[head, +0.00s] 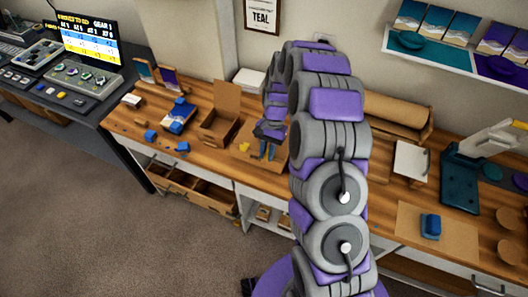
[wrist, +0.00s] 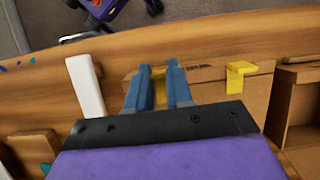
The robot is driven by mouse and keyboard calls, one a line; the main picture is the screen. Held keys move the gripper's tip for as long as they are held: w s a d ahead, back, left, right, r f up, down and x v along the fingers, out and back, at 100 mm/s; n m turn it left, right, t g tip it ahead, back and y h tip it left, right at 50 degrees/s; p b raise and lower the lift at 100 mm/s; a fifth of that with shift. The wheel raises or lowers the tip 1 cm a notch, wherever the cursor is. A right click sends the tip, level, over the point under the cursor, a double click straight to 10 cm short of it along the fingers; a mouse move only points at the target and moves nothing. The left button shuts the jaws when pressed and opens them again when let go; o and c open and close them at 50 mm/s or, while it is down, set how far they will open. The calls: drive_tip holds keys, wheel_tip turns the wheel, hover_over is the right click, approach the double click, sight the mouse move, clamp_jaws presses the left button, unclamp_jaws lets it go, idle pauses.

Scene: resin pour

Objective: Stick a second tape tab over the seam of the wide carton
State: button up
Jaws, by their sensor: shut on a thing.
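The wide carton (head: 240,160) is a low, closed brown box on the wooden bench, and it also shows in the wrist view (wrist: 211,93). One yellow tape tab (head: 244,147) sits on it to the left of my gripper; in the wrist view this tab (wrist: 238,76) folds over the carton's edge, right of the fingers. My gripper (head: 267,150) points down at the carton, and its blue fingers (wrist: 159,88) are close together over it. A small yellowish patch between them looks like another tab, mostly hidden. Whether it touches the carton is unclear.
An open brown box (head: 220,124) with its lid up stands left of the carton. A white bar-like object (wrist: 86,86) stands close to the fingers in the wrist view. Blue pieces (head: 151,136) lie farther left. My arm hides the bench right of the carton.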

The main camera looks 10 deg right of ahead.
drive_tip(key=shift+d, duration=0.4)
drive_tip(key=shift+a+f, duration=0.25)
drive_tip(key=shift+a, duration=0.6)
drive_tip(key=shift+d, duration=0.55)
clamp_jaws()
drive_tip(key=o, duration=0.5)
unclamp_jaws()
drive_tip(key=o, duration=0.3)
drive_tip(key=shift+a, duration=0.1)
drive_tip(key=shift+o, duration=0.2)
drive_tip(key=shift+a, duration=0.15)
drive_tip(key=shift+r+p, duration=0.65)
drive_tip(key=shift+r, duration=0.5)
drive_tip(key=shift+r+p, duration=1.2)
drive_tip(key=shift+r, duration=1.65)
